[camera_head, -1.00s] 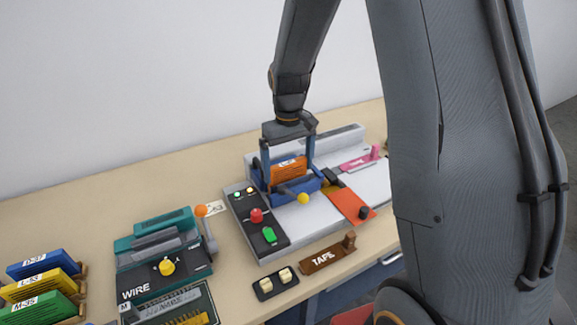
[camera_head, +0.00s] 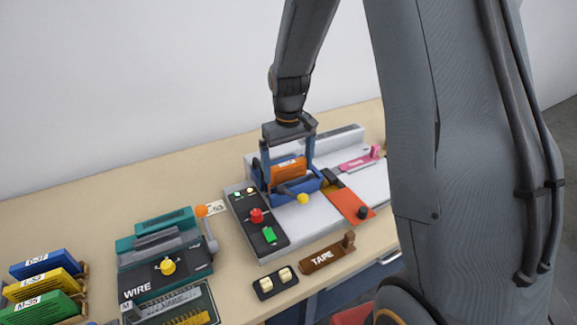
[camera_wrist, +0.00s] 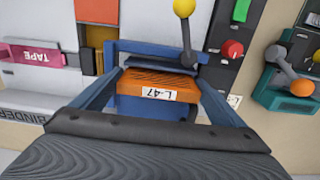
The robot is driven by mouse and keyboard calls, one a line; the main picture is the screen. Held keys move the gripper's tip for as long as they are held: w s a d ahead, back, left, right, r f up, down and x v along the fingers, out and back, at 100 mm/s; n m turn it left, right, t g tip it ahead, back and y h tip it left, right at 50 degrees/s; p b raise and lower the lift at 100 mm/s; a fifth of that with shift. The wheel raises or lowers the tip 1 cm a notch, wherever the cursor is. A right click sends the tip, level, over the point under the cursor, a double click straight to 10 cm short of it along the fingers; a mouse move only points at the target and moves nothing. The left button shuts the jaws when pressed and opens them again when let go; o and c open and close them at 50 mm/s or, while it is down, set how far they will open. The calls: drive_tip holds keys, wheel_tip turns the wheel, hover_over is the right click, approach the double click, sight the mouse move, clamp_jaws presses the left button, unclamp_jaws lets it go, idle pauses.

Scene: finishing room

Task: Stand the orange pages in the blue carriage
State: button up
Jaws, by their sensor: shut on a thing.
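The orange pages (camera_head: 289,169) stand in or just above the blue carriage (camera_head: 284,196) on the grey binder machine. My gripper (camera_head: 289,165) points down and is shut on the pages, one finger at each side. In the wrist view the orange pages (camera_wrist: 157,85) show a label reading L-47, between my gripper's fingers (camera_wrist: 157,92). The blue carriage (camera_wrist: 150,48) lies just beyond them there, with a yellow-knobbed lever (camera_wrist: 185,8). The lower edge of the pages is hidden, so I cannot tell whether they rest on the carriage floor.
A teal WIRE machine (camera_head: 165,252) stands to the left, with blue, yellow and green labelled blocks (camera_head: 42,282) at far left. A black panel (camera_head: 257,222) has a red knob and green switch. A brown TAPE piece (camera_head: 328,253) lies in front. Bare table shows behind the WIRE machine.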

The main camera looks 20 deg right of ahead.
drive_tip(key=shift+f, duration=0.55)
idle(0.4)
drive_tip(key=o, duration=0.8)
drive_tip(key=shift+o, duration=0.2)
drive_tip(key=shift+r+p, duration=3.6)
drive_tip(key=shift+r, duration=1.95)
drive_tip(key=s+f+m+b, duration=0.1)
drive_tip(key=s+f+b, duration=0.3)
drive_tip(key=s, duration=0.4)
drive_tip(key=s+f+m+t+b, duration=0.1)
drive_tip(key=s+f+b, duration=0.4)
drive_tip(key=s+b, duration=0.2)
drive_tip(key=shift+s+b, duration=0.3)
drive_tip(key=shift+s, duration=0.85)
